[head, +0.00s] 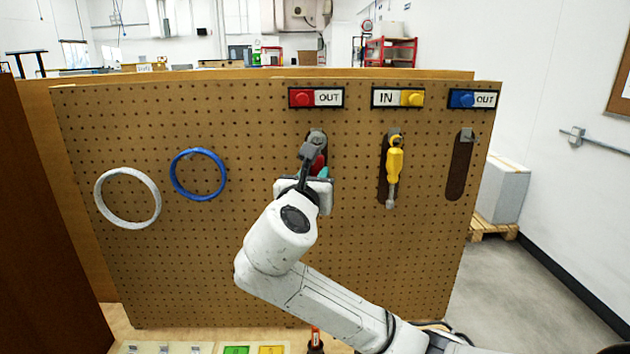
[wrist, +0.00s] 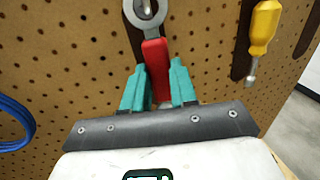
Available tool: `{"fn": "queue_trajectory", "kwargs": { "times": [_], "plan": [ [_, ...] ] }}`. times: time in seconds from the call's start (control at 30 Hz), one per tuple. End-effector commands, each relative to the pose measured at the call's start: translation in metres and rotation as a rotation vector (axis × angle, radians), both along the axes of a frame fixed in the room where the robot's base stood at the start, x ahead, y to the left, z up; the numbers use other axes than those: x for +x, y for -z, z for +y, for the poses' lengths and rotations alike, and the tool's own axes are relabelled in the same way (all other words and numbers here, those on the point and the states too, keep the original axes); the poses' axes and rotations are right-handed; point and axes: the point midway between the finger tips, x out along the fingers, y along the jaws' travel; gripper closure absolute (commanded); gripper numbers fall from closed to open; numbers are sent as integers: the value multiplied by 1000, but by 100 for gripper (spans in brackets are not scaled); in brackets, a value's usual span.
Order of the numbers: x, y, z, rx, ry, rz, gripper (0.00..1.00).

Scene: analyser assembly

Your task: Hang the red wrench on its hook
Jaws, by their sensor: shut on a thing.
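The red wrench (wrist: 156,62) is in front of the pegboard, below the red "OUT" label. In the wrist view its grey ring end is at the top, with a light peg-like tip showing inside the ring. It is not clear whether the ring bears on the hook (wrist: 147,6). My gripper (wrist: 159,88), with teal fingers, is shut on the lower red handle. In the head view my gripper (head: 321,174) and wrist partly hide the wrench (head: 319,163), which hangs roughly upright over its dark outline.
A yellow screwdriver (head: 394,160) hangs to the right under the "IN" label. An empty dark outline (head: 460,166) with a hook is farther right. A blue ring (head: 198,174) and a white ring (head: 127,198) hang to the left. Bare pegboard lies between them.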

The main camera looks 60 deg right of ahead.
Motion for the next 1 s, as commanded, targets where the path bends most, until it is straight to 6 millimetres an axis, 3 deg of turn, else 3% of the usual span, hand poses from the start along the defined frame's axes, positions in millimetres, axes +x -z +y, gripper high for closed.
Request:
{"fn": "queue_trajectory", "kwargs": {
  "times": [0.43, 1.0],
  "plan": [
    [10, 8, -18, 0, 2, -1, 100],
    [12, 12, -22, -1, 1, -1, 100]
  ]
}}
